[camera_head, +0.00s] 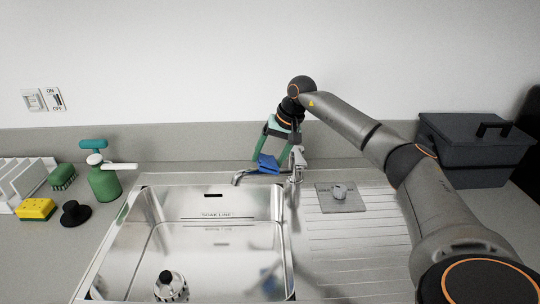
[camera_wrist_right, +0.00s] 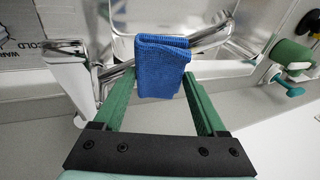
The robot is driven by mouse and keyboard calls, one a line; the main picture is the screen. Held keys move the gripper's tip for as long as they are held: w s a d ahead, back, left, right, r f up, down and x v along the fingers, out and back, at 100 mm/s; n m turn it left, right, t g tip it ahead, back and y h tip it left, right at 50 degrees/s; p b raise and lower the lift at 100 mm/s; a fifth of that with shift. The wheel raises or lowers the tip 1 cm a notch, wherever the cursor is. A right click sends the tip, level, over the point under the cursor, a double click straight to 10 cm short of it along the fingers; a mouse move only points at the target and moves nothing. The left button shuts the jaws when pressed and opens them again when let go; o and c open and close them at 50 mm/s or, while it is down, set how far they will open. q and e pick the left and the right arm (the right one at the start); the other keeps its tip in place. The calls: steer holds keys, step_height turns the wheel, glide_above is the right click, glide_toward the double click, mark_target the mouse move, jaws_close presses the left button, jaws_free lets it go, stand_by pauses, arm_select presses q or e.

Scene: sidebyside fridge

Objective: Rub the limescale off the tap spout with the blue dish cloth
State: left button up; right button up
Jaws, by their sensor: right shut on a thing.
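The blue dish cloth (camera_head: 267,163) is a folded blue pad at the tap, behind the sink. My right gripper (camera_head: 268,157) reaches down from above with green fingers and is shut on the cloth. In the right wrist view the cloth (camera_wrist_right: 160,65) sits between the fingertips (camera_wrist_right: 158,76) and overlaps the middle of the chrome tap spout (camera_wrist_right: 209,36). Whether it presses on the spout I cannot tell. The spout (camera_head: 242,177) points left over the sink from the tap body (camera_head: 296,164). Limescale cannot be made out. My left gripper is not in view.
The steel sink (camera_head: 112,246) holds a black-capped bottle (camera_head: 170,288). Left stand a green spray bottle (camera_head: 104,183), a yellow sponge (camera_head: 36,209), a green brush (camera_head: 62,176) and a white rack (camera_head: 20,180). A dark box (camera_head: 470,150) stands at right. The ribbed drainer (camera_head: 350,235) is mostly clear.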

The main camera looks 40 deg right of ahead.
mark_target(254, 171)
steer(key=shift+a+f, duration=0.2)
steer(key=shift+f, duration=0.2)
steer(key=shift+r, duration=0.1)
steer(key=shift+a+r+p, duration=0.35)
steer(key=shift+a, duration=0.3)
steer(key=shift+a+r+p, duration=0.3)
steer(key=shift+a, duration=0.3)
steer(key=shift+w+a+r+p, duration=0.1)
steer(key=shift+a+r+p, duration=0.15)
steer(key=shift+a, duration=0.3)
steer(key=shift+s+a+r+p, duration=0.1)
steer(key=shift+a+r+p, duration=0.1)
steer(key=shift+a, duration=0.4)
steer(key=shift+w+a+r+p, duration=0.15)
steer(key=shift+a+p, duration=0.1)
steer(key=shift+a, duration=0.6)
steer(key=shift+d+f, duration=0.4)
steer(key=shift+d, duration=0.25)
steer(key=shift+d+f+b, duration=0.2)
steer(key=shift+d+f, duration=0.1)
steer(key=shift+d, duration=0.6)
steer(key=shift+d+f+b, duration=0.2)
steer(key=shift+d+f, duration=0.15)
steer(key=shift+d, duration=0.5)
steer(key=shift+d+f+b, duration=0.2)
steer(key=shift+d+f, duration=0.1)
steer(key=shift+d, duration=0.6)
